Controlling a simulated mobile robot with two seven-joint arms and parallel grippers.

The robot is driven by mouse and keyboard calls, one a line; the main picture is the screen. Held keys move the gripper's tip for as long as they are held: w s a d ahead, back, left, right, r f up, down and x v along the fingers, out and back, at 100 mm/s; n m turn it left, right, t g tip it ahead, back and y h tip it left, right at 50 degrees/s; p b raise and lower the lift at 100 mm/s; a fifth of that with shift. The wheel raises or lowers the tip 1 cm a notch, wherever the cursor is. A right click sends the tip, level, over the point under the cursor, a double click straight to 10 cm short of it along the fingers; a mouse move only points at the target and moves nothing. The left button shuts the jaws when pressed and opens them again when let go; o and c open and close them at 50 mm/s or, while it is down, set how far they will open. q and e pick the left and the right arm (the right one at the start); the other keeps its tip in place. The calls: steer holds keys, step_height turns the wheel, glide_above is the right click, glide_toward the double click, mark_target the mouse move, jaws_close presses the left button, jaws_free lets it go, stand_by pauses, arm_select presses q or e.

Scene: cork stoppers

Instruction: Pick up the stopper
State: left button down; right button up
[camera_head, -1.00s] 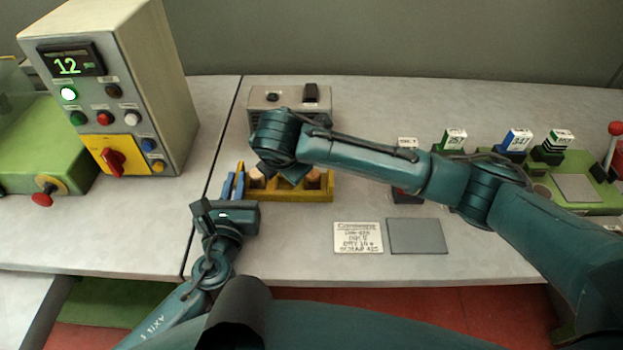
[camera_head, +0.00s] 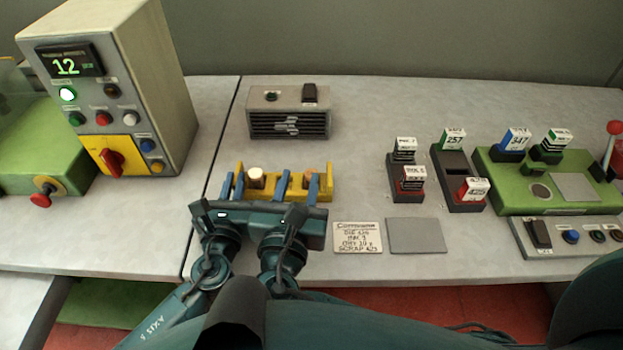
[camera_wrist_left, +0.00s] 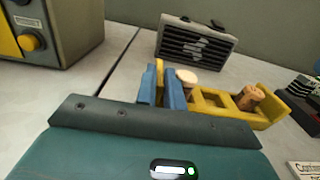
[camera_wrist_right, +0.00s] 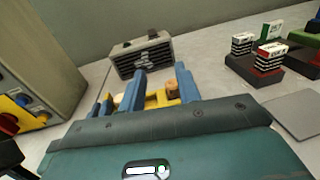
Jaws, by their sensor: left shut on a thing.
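A yellow rack (camera_head: 270,190) stands on the table with open slots. A pale-topped cork stopper (camera_head: 256,177) stands in its left part; it also shows in the left wrist view (camera_wrist_left: 187,77). A browner cork stopper (camera_wrist_left: 250,97) stands at the rack's right end; it also shows in the right wrist view (camera_wrist_right: 173,87). My left gripper (camera_head: 232,186) has its blue fingers close together at the rack's left end, shut on the rack's end wall, left of the pale stopper. My right gripper (camera_head: 298,187) is open, its fingers apart at the rack's right part, near the brown stopper, mostly hidden in the head view.
A grey vented box (camera_head: 289,122) stands behind the rack. A control cabinet (camera_head: 110,90) is at left. A printed card (camera_head: 358,238) and a grey plate (camera_head: 418,238) lie to the right. Stamp holders (camera_head: 460,180) and a green machine (camera_head: 510,195) stand further right.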

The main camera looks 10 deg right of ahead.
steer(key=f, duration=0.7)
steer(key=shift+s+d+f, duration=0.15)
steer(key=shift+s+f, duration=0.1)
steer(key=shift+s, duration=0.05)
steer(key=shift+w+d+f, duration=0.1)
steer(key=shift+w+f, duration=0.1)
steer(key=shift+x, duration=3.55)
steer(key=shift+d, duration=0.1)
steer(key=shift+c, duration=0.5)
steer(key=c, duration=0.5)
steer(key=shift+r, duration=0.1)
